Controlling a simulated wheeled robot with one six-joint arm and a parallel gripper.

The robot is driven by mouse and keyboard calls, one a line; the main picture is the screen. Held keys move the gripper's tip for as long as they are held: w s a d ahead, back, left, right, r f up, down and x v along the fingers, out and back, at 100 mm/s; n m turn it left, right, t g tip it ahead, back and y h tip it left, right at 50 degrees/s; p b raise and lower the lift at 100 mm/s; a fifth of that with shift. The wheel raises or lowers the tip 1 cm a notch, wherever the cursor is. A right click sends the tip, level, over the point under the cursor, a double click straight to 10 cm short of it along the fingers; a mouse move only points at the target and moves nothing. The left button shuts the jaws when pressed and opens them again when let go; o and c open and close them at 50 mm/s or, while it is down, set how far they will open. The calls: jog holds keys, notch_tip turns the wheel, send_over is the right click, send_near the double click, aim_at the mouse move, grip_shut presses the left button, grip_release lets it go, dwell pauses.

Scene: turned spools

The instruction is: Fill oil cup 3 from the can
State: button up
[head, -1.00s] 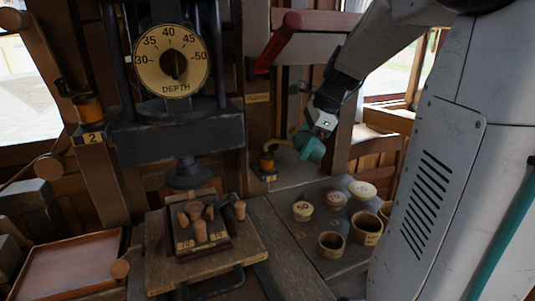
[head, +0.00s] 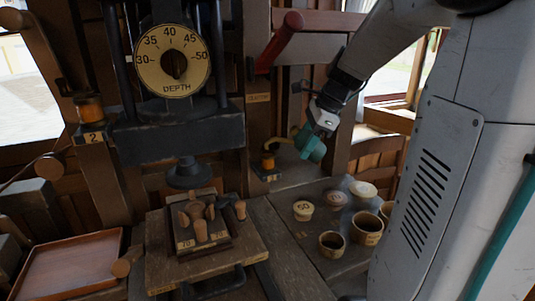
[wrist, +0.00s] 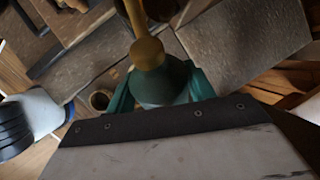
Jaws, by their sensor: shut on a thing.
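My gripper (head: 312,140) is shut on the oil can, at the right of the post in the head view. The can's dark green body (wrist: 162,86) sits between the teal fingers in the wrist view. Its brass spout (wrist: 146,48) points away from the wrist. In the head view the spout (head: 284,139) reaches left to just above an amber oil cup (head: 268,161) with a small plate under it. The plate's number is too small to read. I cannot tell whether the tip touches the cup or whether oil flows.
Another amber oil cup (head: 90,108), marked 2, is on the left post. The press with its depth dial (head: 172,62) stands between. Several round pots and lids (head: 367,228) stand on the bench at right. A wooden tray (head: 75,265) is at lower left.

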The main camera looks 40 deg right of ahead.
jog(key=y, duration=0.1)
jog(key=d+r+t+y, duration=0.1)
jog(key=r+t+y, duration=0.1)
jog(key=y, duration=0.1)
jog(key=shift+s+d, duration=0.35)
jog(key=shift+d, duration=0.05)
jog(key=y, duration=0.1)
jog(key=t+y, duration=0.1)
jog(key=r+t+y, duration=0.1)
jog(key=shift+s+d+r+m, duration=0.1)
jog(key=shift+s+d+m, duration=0.15)
jog(key=shift+d+m, duration=0.15)
jog(key=shift+r, duration=0.1)
